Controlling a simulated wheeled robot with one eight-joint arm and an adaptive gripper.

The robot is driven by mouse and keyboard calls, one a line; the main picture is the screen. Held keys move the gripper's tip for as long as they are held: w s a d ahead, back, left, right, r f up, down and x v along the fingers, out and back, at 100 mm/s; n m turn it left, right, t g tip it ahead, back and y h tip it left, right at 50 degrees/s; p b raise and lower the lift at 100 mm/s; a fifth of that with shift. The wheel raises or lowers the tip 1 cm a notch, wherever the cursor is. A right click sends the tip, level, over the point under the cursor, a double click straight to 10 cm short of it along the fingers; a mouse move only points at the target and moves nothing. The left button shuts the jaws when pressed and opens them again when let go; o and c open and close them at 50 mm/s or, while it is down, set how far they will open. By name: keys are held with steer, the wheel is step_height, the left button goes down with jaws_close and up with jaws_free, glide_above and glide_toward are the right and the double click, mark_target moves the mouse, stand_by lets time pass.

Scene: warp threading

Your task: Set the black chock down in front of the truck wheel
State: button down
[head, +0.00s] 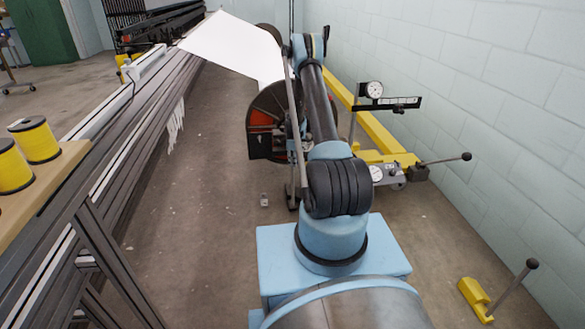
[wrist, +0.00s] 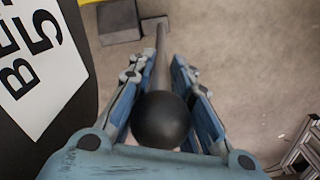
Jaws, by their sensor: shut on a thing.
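The black chock (wrist: 118,28) shows at the top of the wrist view as a dark block, with a grey rod (wrist: 160,62) running from it towards me and ending in a black ball knob (wrist: 162,119). My gripper (wrist: 158,75) is shut around this handle, with one finger on each side of the rod and knob. Whether the block touches the floor is unclear. In the head view the chock and my gripper cannot be made out behind my arm.
A red and black beam disc (head: 266,128) and a white sheet (head: 235,45) are ahead. A black surface with a white label (wrist: 37,58) lies close left of my gripper. A yellow chock (head: 475,297) sits lower right. Floor between frame and truck is mostly clear.

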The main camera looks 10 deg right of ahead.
step_height(320, 180, down, 2)
steer(key=shift+f, duration=0.25)
steer(key=c, duration=1.4)
jaws_free()
steer(key=shift+c, duration=0.2)
steer(key=shift+r, duration=0.1)
